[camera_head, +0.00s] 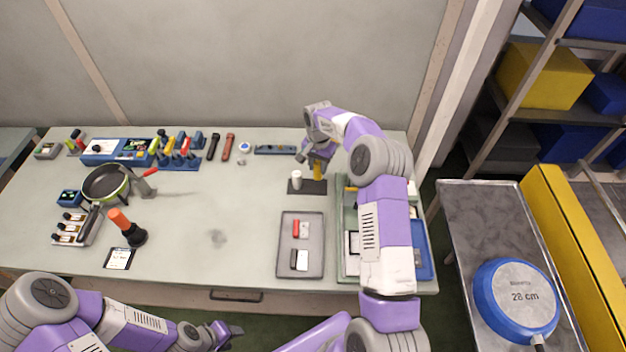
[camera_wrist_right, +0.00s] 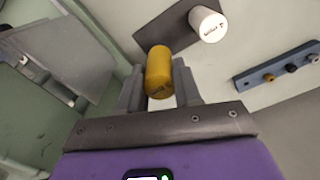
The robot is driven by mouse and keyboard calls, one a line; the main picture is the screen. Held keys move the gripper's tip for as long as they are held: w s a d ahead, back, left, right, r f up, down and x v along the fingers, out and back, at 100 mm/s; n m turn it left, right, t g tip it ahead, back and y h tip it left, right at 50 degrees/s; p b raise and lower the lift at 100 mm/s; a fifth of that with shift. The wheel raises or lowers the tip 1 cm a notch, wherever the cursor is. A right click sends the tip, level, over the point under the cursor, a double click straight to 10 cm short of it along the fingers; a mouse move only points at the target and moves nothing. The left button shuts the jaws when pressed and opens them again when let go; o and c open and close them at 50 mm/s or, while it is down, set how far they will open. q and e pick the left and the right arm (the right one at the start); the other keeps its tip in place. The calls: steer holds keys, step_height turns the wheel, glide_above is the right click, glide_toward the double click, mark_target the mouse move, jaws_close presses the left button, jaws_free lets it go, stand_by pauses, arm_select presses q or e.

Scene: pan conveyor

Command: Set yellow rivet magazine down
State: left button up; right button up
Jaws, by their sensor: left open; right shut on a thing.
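The yellow rivet magazine (camera_wrist_right: 159,72) is a small yellow cylinder between the fingers of my right gripper (camera_wrist_right: 160,88), which is shut on it. In the head view the yellow magazine (camera_head: 318,168) shows under my right gripper (camera_head: 318,158), over the right part of a dark plate (camera_head: 312,188). A white cylinder (camera_head: 296,179) stands on the left part of that plate; it also shows in the right wrist view (camera_wrist_right: 207,24). I cannot tell whether the yellow magazine touches the plate. My left gripper (camera_head: 232,331) is open and empty near the front edge of the bench.
A grey tray (camera_head: 287,262) with a red and a white-and-black item lies in front of the plate. A blue strip (camera_head: 274,150) lies behind it. A green pan (camera_head: 106,183) and tools stand at the left. The bench middle is clear.

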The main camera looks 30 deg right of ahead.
mark_target(318, 175)
steer(key=shift+f, duration=2.6)
steer(key=shift+a, duration=0.1)
steer(key=shift+f+b, duration=0.2)
steer(key=shift+b, duration=0.1)
steer(key=o, duration=0.9)
steer(key=shift+o, duration=0.2)
steer(key=shift+r, duration=0.15)
step_height(318, 175, up, 12)
steer(key=shift+r+p, duration=0.1)
steer(key=shift+p, duration=0.5)
